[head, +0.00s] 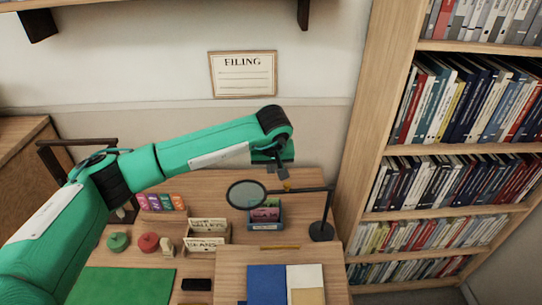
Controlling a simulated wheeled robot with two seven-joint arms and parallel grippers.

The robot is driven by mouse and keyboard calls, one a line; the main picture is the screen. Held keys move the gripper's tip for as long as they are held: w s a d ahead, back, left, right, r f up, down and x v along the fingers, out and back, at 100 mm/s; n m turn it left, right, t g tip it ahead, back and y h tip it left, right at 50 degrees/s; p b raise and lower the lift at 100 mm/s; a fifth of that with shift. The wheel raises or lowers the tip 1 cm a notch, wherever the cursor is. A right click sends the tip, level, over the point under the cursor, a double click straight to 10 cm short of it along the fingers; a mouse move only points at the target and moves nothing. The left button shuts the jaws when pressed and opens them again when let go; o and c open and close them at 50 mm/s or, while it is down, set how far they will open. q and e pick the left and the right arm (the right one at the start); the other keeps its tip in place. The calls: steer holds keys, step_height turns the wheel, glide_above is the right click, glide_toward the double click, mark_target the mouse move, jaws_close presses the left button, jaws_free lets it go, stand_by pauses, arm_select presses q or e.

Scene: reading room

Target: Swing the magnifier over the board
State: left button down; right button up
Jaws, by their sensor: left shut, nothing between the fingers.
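The magnifier has a round dark-rimmed lens (246,195) on a thin black arm, which runs right to a post on a round black base (321,231). The lens hangs left of the base, behind the wooden board (231,272) at the front of the desk. The board carries a blue sheet (266,285) and pale sheets (305,277). My left gripper (284,181) is shut and empty. In the picture it is just above the magnifier's arm, right of the lens; I cannot tell whether it touches. My right gripper is out of view.
A blue tray (266,226) stands behind the board. Wooden letter boxes (205,240), a green stamp (118,241) and a red stamp (148,242) are to the left. A green mat (120,285) lies front left. A tall bookcase (372,130) rises at the right.

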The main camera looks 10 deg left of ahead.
arm_select(q)
steer(key=f+p, duration=0.1)
steer(key=s+f+p, duration=0.2)
steer(key=f, duration=0.1)
steer(key=shift+s+d, duration=0.25)
steer(key=shift+d, duration=0.1)
